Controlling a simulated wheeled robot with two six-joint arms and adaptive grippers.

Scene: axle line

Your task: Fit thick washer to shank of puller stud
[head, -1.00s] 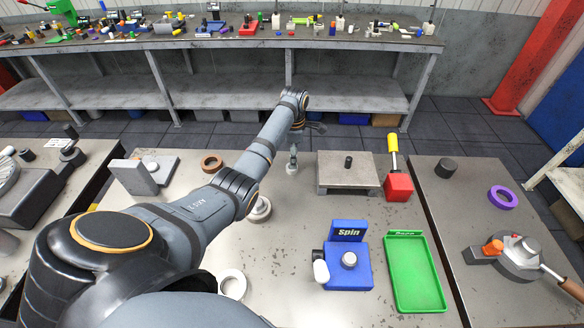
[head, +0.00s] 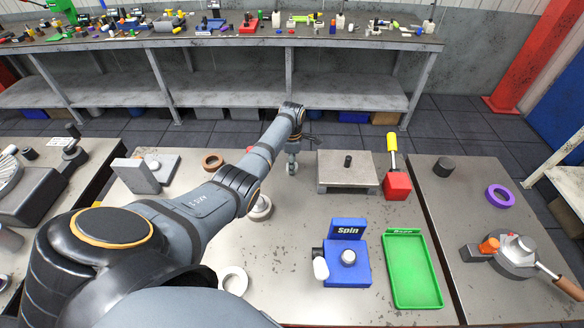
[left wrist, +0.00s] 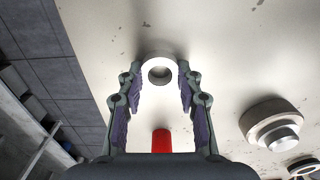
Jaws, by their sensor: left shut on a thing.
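A pale thick ring, seemingly the thick washer (left wrist: 160,57), sits between the fingertips of my left gripper (left wrist: 160,76) in the left wrist view. The fingers are closed on its two sides. In the head view the washer (head: 291,169) is small at the far edge of the middle table, below my left gripper (head: 292,160). I cannot tell whether it still touches the table. A short dark upright stud (head: 347,161), perhaps the puller stud, stands on a grey block (head: 346,184) to the right. My right gripper is not in view.
A red block with a yellow-handled tool (head: 397,186), a blue "Spin" fixture (head: 347,270) and a green tray (head: 413,302) stand right. A stepped ring part (head: 261,209), a brown ring (head: 213,161) and a white ring (head: 233,279) lie left. The table's centre is mostly clear.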

